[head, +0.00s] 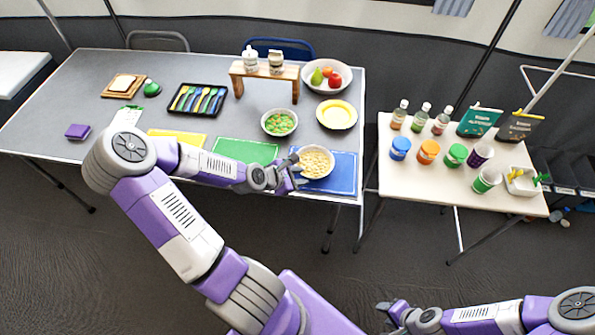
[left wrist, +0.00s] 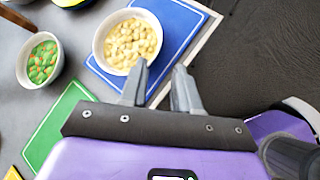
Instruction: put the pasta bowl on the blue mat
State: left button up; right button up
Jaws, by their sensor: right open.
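The pasta bowl (head: 314,162), white with pale yellow pasta, stands upright on the blue mat (head: 345,175), toward the mat's left side. In the left wrist view the bowl (left wrist: 128,42) covers part of the blue mat (left wrist: 180,25). My left gripper (head: 296,176) is at the bowl's lower left side. In the left wrist view its two fingers (left wrist: 160,75) are apart, one tip overlapping the near rim and the other outside the bowl; I cannot tell whether they touch it. My right gripper (head: 388,312) is open and empty, low over the floor.
A green mat (head: 245,150) lies left of the blue mat, with a bowl of peas and carrots (head: 279,123) behind it. A yellow bowl (head: 337,114) and a fruit bowl (head: 327,78) stand further back. A side table (head: 440,190) with bottles, jars and cups is at right.

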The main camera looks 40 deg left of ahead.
pick_arm(q)
jog(key=shift+s+r, duration=0.2)
jog(key=s+d+f+m+g+h, duration=0.1)
jog(key=d+f+m+g+h, duration=0.1)
jog(key=d+f+m, duration=0.55)
jog(key=s+d+f+m+g+h, duration=0.15)
jog(key=d+m, duration=0.35)
jog(key=d, duration=0.6)
jog(key=s+d+f+m+g+y, duration=0.1)
jog(key=s+d+f+m+g, duration=0.4)
jog(key=m, duration=0.8)
jog(key=s+f, duration=0.2)
jog(key=s, duration=0.1)
jog(key=shift+s+d+f+m, duration=0.15)
jog(key=shift+d+f+m, duration=0.2)
jog(key=shift+a+g+y, duration=0.1)
jog(key=shift+g+y, duration=0.15)
